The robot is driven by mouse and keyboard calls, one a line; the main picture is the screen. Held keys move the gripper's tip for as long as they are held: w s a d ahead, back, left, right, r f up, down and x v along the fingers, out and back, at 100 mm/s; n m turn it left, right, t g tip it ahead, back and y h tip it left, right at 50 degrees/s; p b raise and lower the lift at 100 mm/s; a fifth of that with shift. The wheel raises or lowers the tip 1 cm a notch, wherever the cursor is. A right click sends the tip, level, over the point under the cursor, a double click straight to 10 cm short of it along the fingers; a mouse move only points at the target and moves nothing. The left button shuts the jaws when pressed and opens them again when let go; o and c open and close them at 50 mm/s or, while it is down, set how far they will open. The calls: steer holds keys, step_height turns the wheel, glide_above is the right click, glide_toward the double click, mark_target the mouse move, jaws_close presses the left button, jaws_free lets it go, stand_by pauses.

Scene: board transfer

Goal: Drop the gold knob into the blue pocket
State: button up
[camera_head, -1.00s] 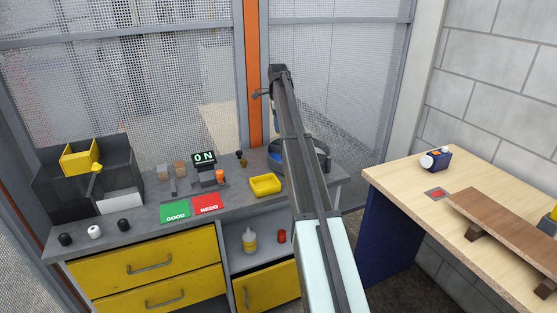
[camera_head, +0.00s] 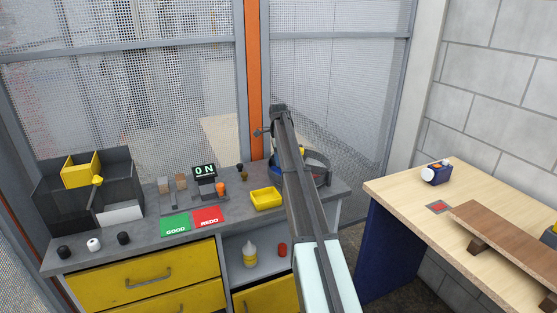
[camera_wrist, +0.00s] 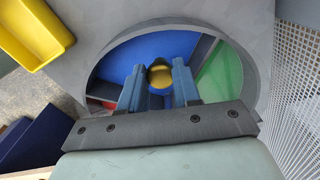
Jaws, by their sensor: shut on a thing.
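The gold knob (camera_wrist: 160,77) shows between the fingers of my gripper (camera_wrist: 158,70) in the wrist view. The gripper is shut on it. Below is a round grey tray (camera_wrist: 251,72) divided into coloured pockets. The blue pocket (camera_wrist: 152,46) lies under and around the knob in this view, so the knob appears over it. The exact height of the knob above the pocket floor is unclear.
The tray also has a green pocket (camera_wrist: 222,75) and a red pocket (camera_wrist: 108,88). A yellow bin (camera_head: 266,199) stands just left of the tray on the grey bench. A mesh fence (camera_wrist: 300,95) rises close by. A wooden table (camera_head: 400,190) stands to the right.

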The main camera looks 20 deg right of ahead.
steer(key=shift+f, duration=0.65)
steer(key=o, duration=1)
steer(key=shift+o, duration=0.2)
steer(key=shift+r, duration=0.15)
step_height(320, 180, up, 13)
stand_by(0.3)
